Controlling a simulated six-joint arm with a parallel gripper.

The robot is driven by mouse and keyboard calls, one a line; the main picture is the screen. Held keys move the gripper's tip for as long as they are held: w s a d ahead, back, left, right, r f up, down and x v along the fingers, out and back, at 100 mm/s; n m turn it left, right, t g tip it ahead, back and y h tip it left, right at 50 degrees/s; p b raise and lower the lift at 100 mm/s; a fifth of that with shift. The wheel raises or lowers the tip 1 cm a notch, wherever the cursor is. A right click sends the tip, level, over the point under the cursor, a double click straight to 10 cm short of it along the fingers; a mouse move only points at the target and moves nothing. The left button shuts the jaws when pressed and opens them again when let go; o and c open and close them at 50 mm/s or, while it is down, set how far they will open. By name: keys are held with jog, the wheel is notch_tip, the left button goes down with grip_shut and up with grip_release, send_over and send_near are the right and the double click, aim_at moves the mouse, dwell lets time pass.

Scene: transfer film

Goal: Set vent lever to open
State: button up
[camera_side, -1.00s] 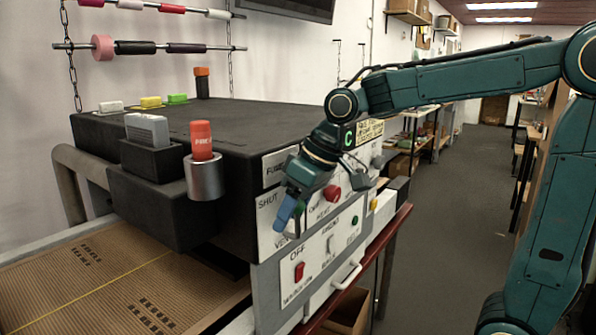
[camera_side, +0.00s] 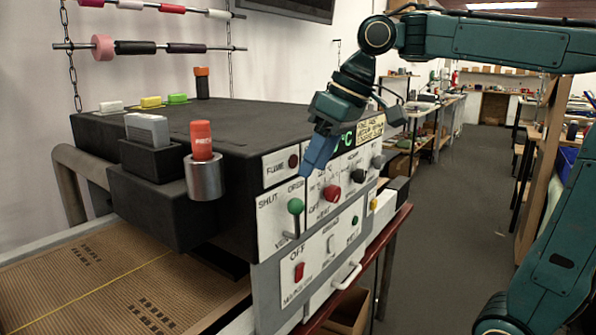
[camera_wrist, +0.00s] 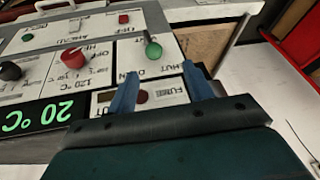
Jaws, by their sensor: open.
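The vent lever (camera_side: 297,222) has a green knob and stands out from the white panel on the front of the black machine. In the side view it looks about upright, with its knob up, between the SHUT label on the left and the partly hidden OPEN label. Its green knob also shows in the wrist view (camera_wrist: 153,50), just beyond my fingertips. My gripper (camera_side: 314,170) is above and to the right of the knob, with blue fingers pointing down. In the wrist view my gripper (camera_wrist: 158,75) is open, its fingers apart and empty, and the lever stands clear of them.
A red knob (camera_side: 332,193), a black knob (camera_side: 358,176) and a green temperature display (camera_wrist: 42,117) are close by on the panel. A red switch (camera_side: 299,271) and a handle (camera_side: 348,276) are below. A grey cup holding a red-capped tube (camera_side: 204,180) stands left.

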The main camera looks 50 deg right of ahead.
jog(key=s+d+f+m+t+h, duration=0.1)
jog(key=s+d+f+m+h, duration=0.1)
jog(key=s+f, duration=1)
jog(key=shift+s+f+t, duration=0.15)
jog(key=shift+s+t, duration=0.15)
jog(key=shift+s, duration=0.9)
jog(key=shift+c, duration=0.3)
jog(key=n+g, duration=0.1)
jog(key=n, duration=0.1)
send_near(300, 201)
jog(key=shift+v, duration=1.15)
jog(key=shift+w, duration=0.1)
jog(key=x, duration=1.3)
jog(key=shift+f, duration=0.35)
